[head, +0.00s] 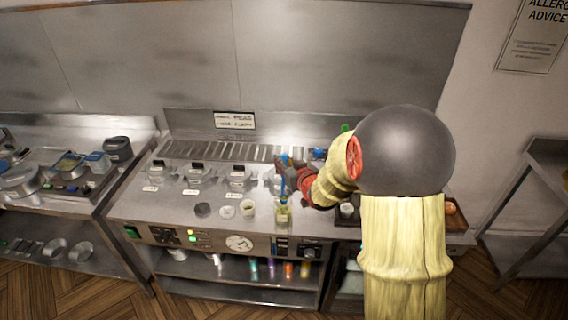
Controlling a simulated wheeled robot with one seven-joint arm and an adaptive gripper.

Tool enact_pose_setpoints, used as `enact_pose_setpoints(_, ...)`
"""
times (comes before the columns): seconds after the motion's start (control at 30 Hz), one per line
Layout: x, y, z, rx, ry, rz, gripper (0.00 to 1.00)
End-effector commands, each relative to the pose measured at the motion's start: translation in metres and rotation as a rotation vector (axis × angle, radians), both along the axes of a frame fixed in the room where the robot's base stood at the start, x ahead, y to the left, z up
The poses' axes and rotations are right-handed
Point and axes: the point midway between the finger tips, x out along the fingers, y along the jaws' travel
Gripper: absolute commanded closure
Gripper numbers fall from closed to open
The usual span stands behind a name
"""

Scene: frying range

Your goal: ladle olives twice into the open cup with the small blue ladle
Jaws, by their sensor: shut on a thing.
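My gripper (288,178) is shut on an upright blue handle, which looks like the small blue ladle (283,187). The ladle's lower end is over or inside a clear jar with yellow-green contents (282,214), likely the olives; I cannot tell how deep it is. The bowl of the ladle is hidden. A pale open-topped cup (247,208) stands left of the jar, apart from it. A white round piece (227,212) and a dark round piece (203,210) sit further left; whether they are cups or lids is too small to tell.
Several metal fryer units with dark handles (196,170) stand on the steel counter (130,207) behind and left. A white cup (347,210) stands right, near my arm. A gauge and switches line the front panel (240,243). My arm hides the counter's right part.

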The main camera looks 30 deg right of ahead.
Motion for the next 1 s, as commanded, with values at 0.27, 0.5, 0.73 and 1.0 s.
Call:
enact_pose_setpoints(0.27,0.000,0.000,0.006,-0.001,-0.002,0.000,1.00)
enact_pose_setpoints(0.5,0.000,0.000,0.026,-0.002,-0.002,0.001,1.00)
enact_pose_setpoints(0.73,0.000,0.000,0.045,0.000,-0.002,0.000,1.00)
enact_pose_setpoints(1.0,0.000,0.000,0.061,-0.001,-0.001,0.000,1.00)
